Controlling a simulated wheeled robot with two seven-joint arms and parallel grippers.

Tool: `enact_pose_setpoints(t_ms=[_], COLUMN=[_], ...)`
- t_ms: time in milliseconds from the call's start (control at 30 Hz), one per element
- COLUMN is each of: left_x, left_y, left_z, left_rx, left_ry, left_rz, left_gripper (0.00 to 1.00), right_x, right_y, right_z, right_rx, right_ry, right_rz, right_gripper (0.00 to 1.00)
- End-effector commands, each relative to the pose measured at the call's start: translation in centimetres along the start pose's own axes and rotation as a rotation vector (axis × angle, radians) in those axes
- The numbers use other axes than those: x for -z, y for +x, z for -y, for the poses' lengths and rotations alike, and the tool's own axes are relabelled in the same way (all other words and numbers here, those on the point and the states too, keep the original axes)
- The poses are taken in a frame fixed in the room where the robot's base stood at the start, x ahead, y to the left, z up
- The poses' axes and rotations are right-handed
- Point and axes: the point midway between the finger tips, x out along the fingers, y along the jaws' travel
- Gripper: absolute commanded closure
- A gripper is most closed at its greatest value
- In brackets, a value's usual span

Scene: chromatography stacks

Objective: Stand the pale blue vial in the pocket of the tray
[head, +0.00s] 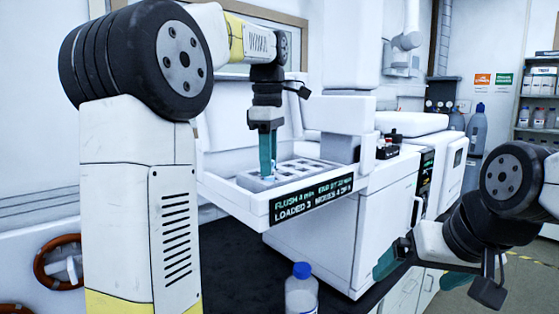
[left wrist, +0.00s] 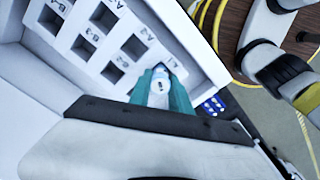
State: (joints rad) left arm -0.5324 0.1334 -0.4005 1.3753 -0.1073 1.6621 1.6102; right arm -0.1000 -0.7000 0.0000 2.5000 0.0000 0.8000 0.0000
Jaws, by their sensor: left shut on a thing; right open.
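The tray (head: 297,168) is a pale block with square pockets, sitting in a white open drawer (head: 235,190). In the left wrist view the tray (left wrist: 95,55) shows labelled, empty-looking dark pockets. My left gripper (head: 268,170) points down over the tray's near left part. In the left wrist view its teal fingers (left wrist: 162,92) are shut on the pale vial (left wrist: 158,84), seen from its top end. The fingers hide most of the vial, and I cannot tell whether its base is inside a pocket. My right gripper (head: 420,272) is open and empty, well away at the lower right.
A display strip (head: 311,199) runs along the drawer front. A blue-capped bottle (head: 301,291) stands in front on the dark bench (head: 235,265). An orange ring (head: 45,262) is at left.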

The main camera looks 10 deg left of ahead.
Motion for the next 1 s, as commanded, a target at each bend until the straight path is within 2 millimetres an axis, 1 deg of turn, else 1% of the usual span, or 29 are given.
enact_pose_setpoints(t_ms=[200,433,467,500,567,600,800,833,900,1000], left_x=[0.01,-0.01,-0.01,-0.01,-0.01,-0.01,-0.01,-0.02,-0.02,-0.02], left_y=[0.70,0.78,0.78,0.77,0.77,0.77,0.77,0.77,0.77,0.77], left_z=[0.04,0.02,0.02,0.02,0.02,0.02,0.02,0.02,0.02,0.02], left_rx=[0.001,0.000,0.000,0.000,0.000,0.000,0.000,0.000,0.000,0.000], left_ry=[0.000,0.000,0.000,0.000,0.000,0.000,0.000,0.000,0.000,0.000], left_rz=[0.000,0.000,0.000,0.000,0.000,0.000,0.000,0.000,0.000,0.000], left_gripper=[1.00,1.00,0.74,0.66,0.55,0.51,0.51,0.47,0.33,0.33], right_x=[0.00,0.00,0.00,0.00,0.00,0.00,0.00,0.00,0.00,0.00], right_y=[0.00,0.00,0.00,0.00,0.00,0.00,0.00,0.00,0.00,0.00], right_z=[0.00,0.00,0.00,0.00,0.00,0.00,0.00,0.00,0.00,0.00], right_rx=[0.000,0.000,0.000,0.000,0.000,0.000,0.000,0.000,0.000,0.000], right_ry=[0.000,0.000,0.000,0.000,0.000,0.000,0.000,0.000,0.000,0.000], right_rz=[0.000,0.000,0.000,0.000,0.000,0.000,0.000,0.000,0.000,0.000], right_gripper=[0.00,0.00,0.00,0.00,0.00,0.00,0.00,0.00,0.00,0.00])
